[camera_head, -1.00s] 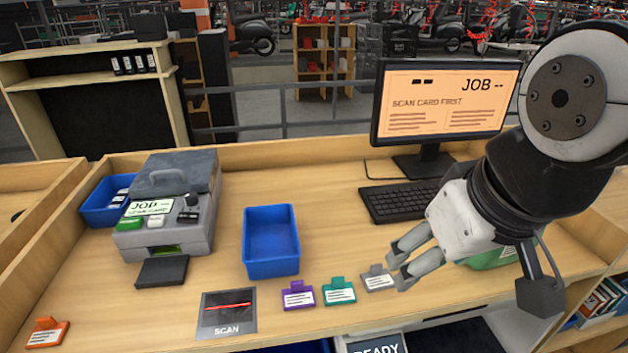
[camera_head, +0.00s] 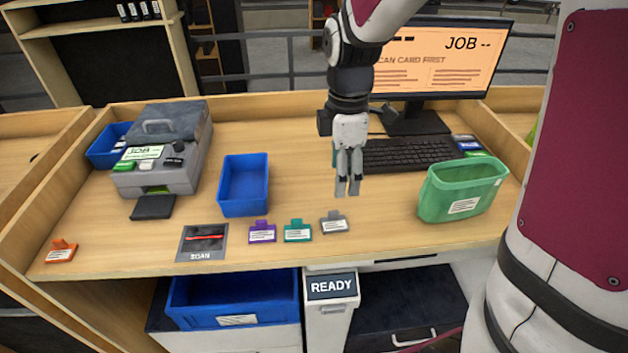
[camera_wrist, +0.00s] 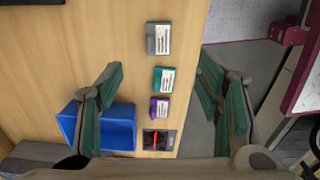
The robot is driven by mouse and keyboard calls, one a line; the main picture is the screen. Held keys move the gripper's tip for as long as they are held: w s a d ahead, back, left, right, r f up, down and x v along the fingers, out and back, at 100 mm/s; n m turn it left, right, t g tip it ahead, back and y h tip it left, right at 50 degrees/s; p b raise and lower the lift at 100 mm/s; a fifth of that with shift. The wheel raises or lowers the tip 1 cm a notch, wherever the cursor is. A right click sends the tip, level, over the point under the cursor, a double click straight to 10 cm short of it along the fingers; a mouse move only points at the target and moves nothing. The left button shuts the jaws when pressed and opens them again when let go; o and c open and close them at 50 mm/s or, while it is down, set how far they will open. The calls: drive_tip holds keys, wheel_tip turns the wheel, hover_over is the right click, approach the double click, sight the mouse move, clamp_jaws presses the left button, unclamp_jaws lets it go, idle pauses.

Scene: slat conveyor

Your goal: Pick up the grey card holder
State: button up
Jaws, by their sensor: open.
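The grey card holder (camera_head: 334,222) lies on the wooden desk near its front edge, to the right of a teal card holder (camera_head: 298,231) and a purple one (camera_head: 262,232). A white label shows on it. My gripper (camera_head: 347,190) is above the desk, pointing down, behind and slightly right of the grey card holder in the head view. It is open and empty. In the wrist view the grey card holder (camera_wrist: 158,39) is at the top centre, beyond the spread fingertips (camera_wrist: 172,82), with the teal (camera_wrist: 164,79) and purple (camera_wrist: 160,107) holders below it.
A blue tray (camera_head: 223,194), a scan pad (camera_head: 203,243) and a grey printer-like machine (camera_head: 170,150) stand to the left. An orange card holder (camera_head: 61,251) is far left. A green bin (camera_head: 425,201), keyboard (camera_head: 410,153) and monitor (camera_head: 440,70) are to the right.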

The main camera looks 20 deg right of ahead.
hover_over(334, 223)
drive_tip(key=f, duration=0.8)
drive_tip(key=shift+s+d, duration=0.2)
drive_tip(key=shift+d, duration=0.05)
drive_tip(key=shift+w+a+f+p, duration=0.15)
drive_tip(key=shift+f+p, duration=0.1)
drive_tip(key=shift+f, duration=1.15)
drive_tip(key=shift+w+a+f+p, duration=0.1)
drive_tip(key=shift+f+p, duration=0.1)
drive_tip(key=shift+f, duration=1.2)
drive_tip(key=c, duration=1.1)
